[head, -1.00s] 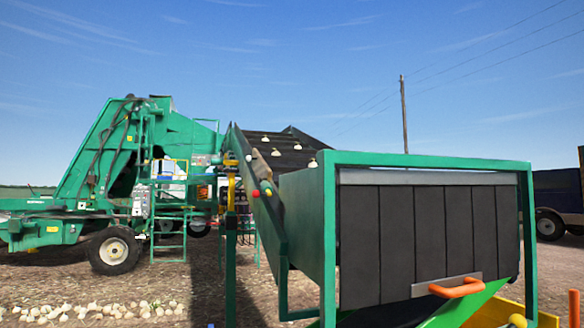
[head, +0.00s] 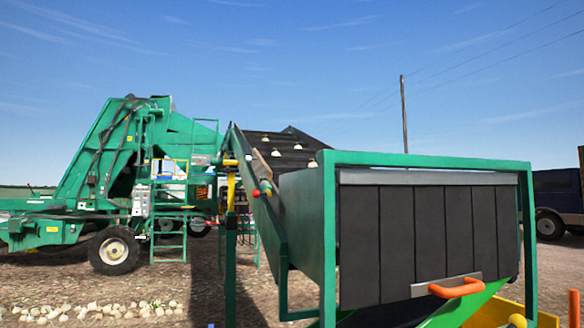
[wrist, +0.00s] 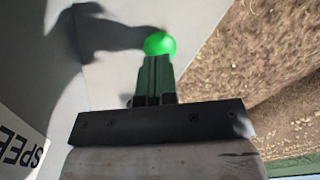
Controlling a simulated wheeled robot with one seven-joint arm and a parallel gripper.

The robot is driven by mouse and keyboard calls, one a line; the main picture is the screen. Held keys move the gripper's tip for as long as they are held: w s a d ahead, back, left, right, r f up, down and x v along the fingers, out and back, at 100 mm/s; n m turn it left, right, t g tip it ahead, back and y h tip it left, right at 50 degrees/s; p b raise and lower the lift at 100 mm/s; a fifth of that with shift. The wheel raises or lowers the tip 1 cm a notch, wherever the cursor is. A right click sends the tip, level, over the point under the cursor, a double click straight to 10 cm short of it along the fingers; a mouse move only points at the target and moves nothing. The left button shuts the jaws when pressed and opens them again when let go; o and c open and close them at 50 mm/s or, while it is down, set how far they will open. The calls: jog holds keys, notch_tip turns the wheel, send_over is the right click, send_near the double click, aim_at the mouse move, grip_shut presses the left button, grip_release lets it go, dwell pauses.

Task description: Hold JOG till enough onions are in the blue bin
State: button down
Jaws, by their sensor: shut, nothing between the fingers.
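In the wrist view my gripper (wrist: 157,62) is shut and empty. Its fingertips are at a round bright green button (wrist: 160,43) on a pale grey panel (wrist: 110,75); whether they touch or press it I cannot tell. No JOG label is readable. In the head view several pale onions (head: 298,148) are spread out on the dark elevator belt (head: 288,157). I cannot make out a blue bin or its fill in either view.
A green-framed hopper with dark flaps (head: 428,245) and an orange handle (head: 457,288) stands at front right. A green harvester (head: 170,140) is behind at left. Onions (head: 90,311) lie on the ground. A partial "SPEE" label (wrist: 22,150) shows in the wrist view.

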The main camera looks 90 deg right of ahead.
jog(key=shift+f, duration=1.15)
dwell(3.5)
notch_tip(320, 180, up, 7)
dwell(0.5)
jog(key=shift+s, duration=0.1)
dwell(0.9)
